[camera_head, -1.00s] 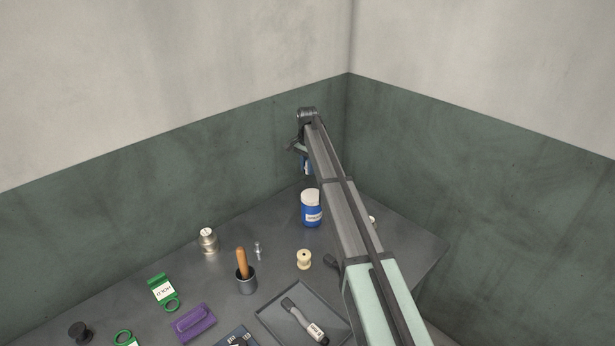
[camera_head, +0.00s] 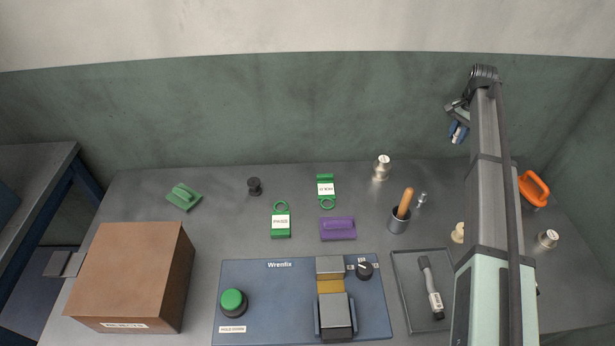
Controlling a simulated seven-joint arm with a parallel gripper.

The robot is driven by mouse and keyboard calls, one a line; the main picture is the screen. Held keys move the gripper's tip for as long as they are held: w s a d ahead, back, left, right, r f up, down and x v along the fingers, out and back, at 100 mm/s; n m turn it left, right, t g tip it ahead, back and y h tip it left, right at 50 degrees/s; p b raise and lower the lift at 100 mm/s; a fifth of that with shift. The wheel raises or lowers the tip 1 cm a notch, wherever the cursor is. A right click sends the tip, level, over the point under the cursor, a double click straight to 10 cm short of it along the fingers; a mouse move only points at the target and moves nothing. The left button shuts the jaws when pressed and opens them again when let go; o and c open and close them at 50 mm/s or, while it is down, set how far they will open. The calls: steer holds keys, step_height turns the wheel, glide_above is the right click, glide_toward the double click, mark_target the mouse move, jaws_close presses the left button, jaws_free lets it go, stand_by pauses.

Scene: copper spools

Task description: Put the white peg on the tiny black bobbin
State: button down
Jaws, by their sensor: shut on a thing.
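The small black bobbin (camera_head: 254,186) stands upright on the grey table toward the back, left of centre. My gripper (camera_head: 457,132) is raised above the back right of the table, far to the right of the bobbin.
Near the bobbin lie a green block (camera_head: 184,197), green tags (camera_head: 281,221) and a purple block (camera_head: 338,229). A cup with a wooden handle (camera_head: 399,221), metal weight (camera_head: 381,168) and cream spool (camera_head: 458,233) stand right. A brown box (camera_head: 131,275) fills the front left.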

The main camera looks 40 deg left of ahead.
steer(key=s+a+n, duration=0.4)
steer(key=s+a, duration=0.9)
steer(key=a, duration=0.2)
steer(key=n, duration=0.8)
glide_toward(254, 182)
steer(key=shift+a+f, duration=0.2)
steer(key=shift+f, duration=2.85)
steer(key=shift+f, duration=0.1)
steer(key=c, duration=0.9)
jaws_free()
step_height(254, 182, up, 12)
steer(key=shift+r, duration=0.15)
